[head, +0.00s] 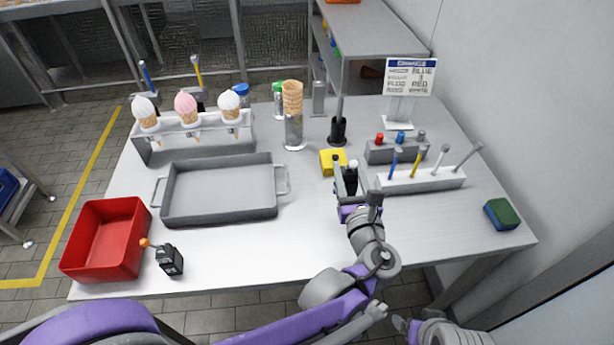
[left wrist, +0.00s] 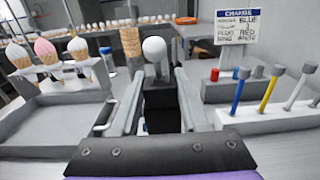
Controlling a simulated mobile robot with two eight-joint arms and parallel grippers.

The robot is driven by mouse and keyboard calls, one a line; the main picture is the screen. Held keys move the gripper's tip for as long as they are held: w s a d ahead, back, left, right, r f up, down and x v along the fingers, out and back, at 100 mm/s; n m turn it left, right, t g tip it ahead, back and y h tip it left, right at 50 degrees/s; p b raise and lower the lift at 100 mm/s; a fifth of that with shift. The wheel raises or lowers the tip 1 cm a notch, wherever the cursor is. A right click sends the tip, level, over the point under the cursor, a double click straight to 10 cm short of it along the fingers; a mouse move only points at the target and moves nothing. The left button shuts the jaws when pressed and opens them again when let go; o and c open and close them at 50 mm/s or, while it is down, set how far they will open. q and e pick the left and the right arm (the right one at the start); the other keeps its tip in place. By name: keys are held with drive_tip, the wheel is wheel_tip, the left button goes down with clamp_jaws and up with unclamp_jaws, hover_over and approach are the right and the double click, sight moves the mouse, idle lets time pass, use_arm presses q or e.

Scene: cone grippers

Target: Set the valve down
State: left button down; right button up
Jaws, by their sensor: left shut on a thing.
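A valve with a white ball knob and a black body (head: 353,164) is between the fingers of my left gripper (head: 346,178), over the middle right of the table. The gripper is shut on it. In the left wrist view the white knob (left wrist: 154,49) stands up between the two fingers (left wrist: 158,85), with the dark body below. I cannot tell whether the valve's underside touches the table. A second black valve with an orange knob (head: 170,260) stands at the front left.
A yellow block (head: 332,162) is close behind the gripper. A grey rack with coloured-handled tools (head: 420,180) is to its right. A grey tray (head: 220,190), a red bin (head: 105,240) and a cone stand (head: 195,145) are left. The front middle table is clear.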

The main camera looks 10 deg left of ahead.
use_arm(q)
drive_tip(key=f+b, duration=0.1)
drive_tip(key=f, duration=0.3)
drive_tip(key=f+b, duration=0.1)
drive_tip(key=f, duration=0.4)
drive_tip(key=shift+s+d+f, duration=0.15)
drive_tip(key=shift+d+f, duration=0.05)
drive_tip(key=shift+f, duration=0.05)
drive_tip(key=shift+f, duration=0.2)
drive_tip(key=shift+c, duration=2)
unclamp_jaws()
